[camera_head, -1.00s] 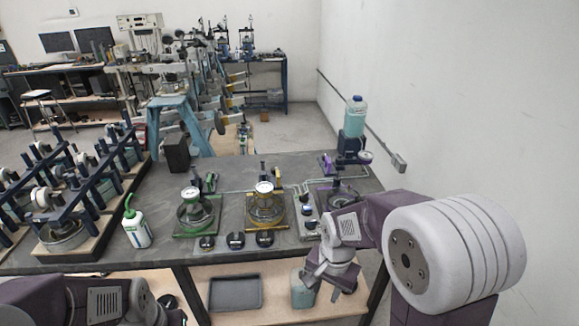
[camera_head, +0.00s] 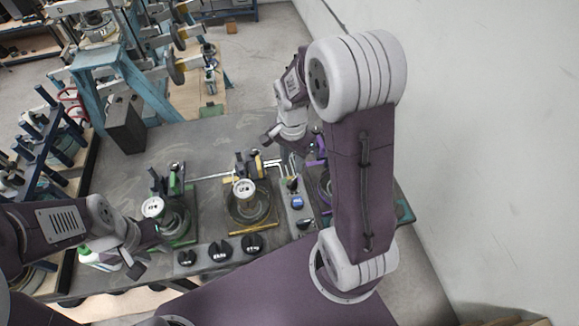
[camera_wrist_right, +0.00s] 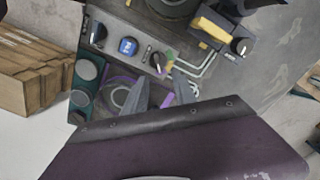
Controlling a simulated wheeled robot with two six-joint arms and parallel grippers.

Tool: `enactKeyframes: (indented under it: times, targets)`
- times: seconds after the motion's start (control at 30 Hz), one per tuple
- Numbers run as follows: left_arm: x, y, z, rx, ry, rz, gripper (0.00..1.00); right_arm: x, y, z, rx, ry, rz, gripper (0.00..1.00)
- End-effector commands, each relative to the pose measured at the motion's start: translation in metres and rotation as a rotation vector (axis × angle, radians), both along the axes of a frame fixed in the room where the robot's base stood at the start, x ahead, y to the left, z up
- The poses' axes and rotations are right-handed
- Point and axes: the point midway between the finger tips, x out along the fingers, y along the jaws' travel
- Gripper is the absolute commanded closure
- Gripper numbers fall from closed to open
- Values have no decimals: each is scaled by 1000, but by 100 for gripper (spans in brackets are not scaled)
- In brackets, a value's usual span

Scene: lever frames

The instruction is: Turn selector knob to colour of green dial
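The selector knob (camera_wrist_right: 158,61) is black and sits at the end of a grey panel, with green, purple and yellow marks beside it. It also shows in the head view (camera_head: 292,184). The green dial (camera_head: 152,207) is a round white gauge on the green-edged station at the left of the table. My right gripper (camera_wrist_right: 162,88) is open and empty, its fingers apart just beside the selector knob; it does not visibly grip it. It also shows in the head view (camera_head: 284,142), above the table. My left gripper (camera_head: 150,258) looks open and empty near the front left of the table.
The panel also carries a blue button (camera_head: 297,203) and a black knob (camera_head: 304,224). A yellow-edged station (camera_head: 262,227) stands left of it, a purple one (camera_head: 323,182) right. Several black knobs line the table's front. A black box (camera_head: 125,125) stands at the back left.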

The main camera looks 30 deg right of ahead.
Motion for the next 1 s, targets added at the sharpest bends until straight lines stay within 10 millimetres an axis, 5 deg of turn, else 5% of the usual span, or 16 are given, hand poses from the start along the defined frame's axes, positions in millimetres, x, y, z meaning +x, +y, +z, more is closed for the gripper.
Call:
enactKeyframes:
  times: [0.2, 0.6, 0.97, 1.0]
  targets:
    - [0, 0, 1, 0, 0, 0, 64, -1, 0, -7, 0, 2, -1, 67]
    - [0, 0, 5, 0, 0, 0, 64, -1, 0, -81, 1, 3, 0, 67]
    - [0, 0, 5, 0, 0, 0, 64, 0, 0, -90, 0, -1, 0, 67]
    - [0, 0, 5, 0, 0, 0, 64, 0, 0, -90, 0, -1, 0, 78]
